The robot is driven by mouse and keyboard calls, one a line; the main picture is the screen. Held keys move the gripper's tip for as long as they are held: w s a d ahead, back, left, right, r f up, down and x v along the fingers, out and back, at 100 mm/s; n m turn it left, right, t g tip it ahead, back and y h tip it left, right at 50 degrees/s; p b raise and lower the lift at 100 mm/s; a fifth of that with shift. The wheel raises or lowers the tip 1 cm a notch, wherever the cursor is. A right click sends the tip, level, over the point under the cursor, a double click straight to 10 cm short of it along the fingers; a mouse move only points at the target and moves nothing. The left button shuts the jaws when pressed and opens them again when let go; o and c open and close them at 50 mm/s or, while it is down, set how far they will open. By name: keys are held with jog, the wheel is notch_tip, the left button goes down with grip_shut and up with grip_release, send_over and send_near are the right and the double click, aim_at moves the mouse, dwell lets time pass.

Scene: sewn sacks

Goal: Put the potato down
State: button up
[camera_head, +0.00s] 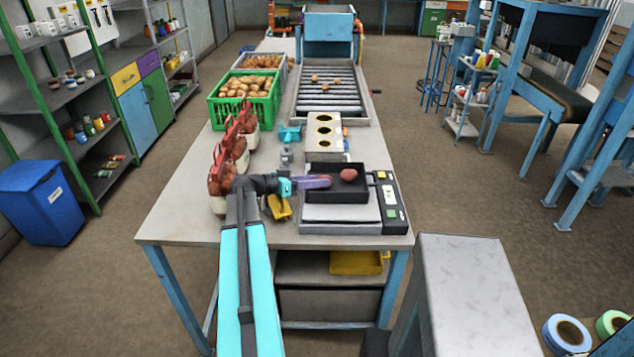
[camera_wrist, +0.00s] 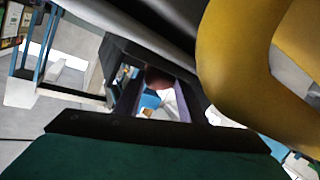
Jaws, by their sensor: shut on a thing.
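The potato (camera_head: 348,175) is small and reddish. In the head view it shows over the black tray (camera_head: 357,197), which sits on a scale (camera_head: 389,196). My gripper (camera_head: 328,181) has purple fingers, reaches in from the left and is shut on the potato. In the wrist view the potato (camera_wrist: 158,79) is a dark reddish shape between the fingers (camera_wrist: 152,98), partly hidden by the gripper's frame. I cannot tell whether the potato touches the tray floor.
Red-topped sacks (camera_head: 222,172) stand left of my arm. Behind the tray is a pale box with dark round holes (camera_head: 324,130). A green crate of potatoes (camera_head: 244,98) and a roller conveyor (camera_head: 330,98) stand farther back. Bare tabletop lies at the front left.

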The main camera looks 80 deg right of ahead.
jog(key=o, duration=0.8)
jog(key=b+v, duration=0.5)
jog(key=v, duration=0.5)
jog(key=shift+w+a, duration=0.15)
jog(key=shift+w, duration=0.1)
jog(key=shift+v, duration=0.75)
jog(key=shift+r, duration=0.1)
